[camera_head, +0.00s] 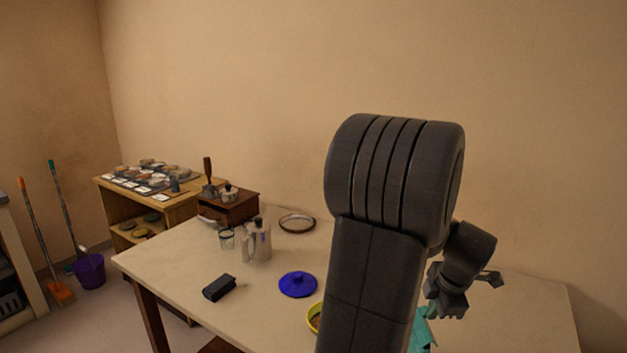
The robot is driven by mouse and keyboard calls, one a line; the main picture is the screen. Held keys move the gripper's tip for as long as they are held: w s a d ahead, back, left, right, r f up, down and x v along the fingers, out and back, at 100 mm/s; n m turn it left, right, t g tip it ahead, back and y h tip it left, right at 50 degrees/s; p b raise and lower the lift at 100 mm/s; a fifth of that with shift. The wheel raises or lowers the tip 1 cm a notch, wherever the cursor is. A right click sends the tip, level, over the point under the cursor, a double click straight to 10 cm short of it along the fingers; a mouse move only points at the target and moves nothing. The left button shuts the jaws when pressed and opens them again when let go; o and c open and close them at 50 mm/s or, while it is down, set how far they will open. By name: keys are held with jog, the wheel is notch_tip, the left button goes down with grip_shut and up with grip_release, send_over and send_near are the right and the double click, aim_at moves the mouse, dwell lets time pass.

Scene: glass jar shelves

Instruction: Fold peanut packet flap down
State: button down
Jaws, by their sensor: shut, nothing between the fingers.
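My arm fills the middle right of the head view and hides much of the table behind it. My gripper (449,303) shows just right of the arm, low over the right part of the table. It is shut with nothing held, and its fingertips are small and dark here. A teal piece (422,332) shows at the bottom edge, below the gripper and partly behind my arm. It may be the peanut packet, but I cannot tell. No flap can be made out, and I cannot tell whether the gripper touches the teal piece.
On the pale table (185,258) are a blue lid (298,285), a black case (219,288), a metal pot (258,240), a glass (227,239), a round ring-like dish (297,223) and a wooden grinder (228,206). A yellow bowl (313,318) is partly behind my arm.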

aim_at(428, 325)
jog(key=shift+f+b, duration=1.8)
jog(key=shift+b, duration=0.05)
dwell(1.1)
dwell(0.5)
jog(key=shift+r+p, duration=1.85)
jog(key=shift+r, duration=1.2)
jog(key=v, duration=1.3)
jog(key=shift+s+r, duration=0.15)
jog(key=shift+r, duration=0.25)
jog(key=shift+f, duration=0.1)
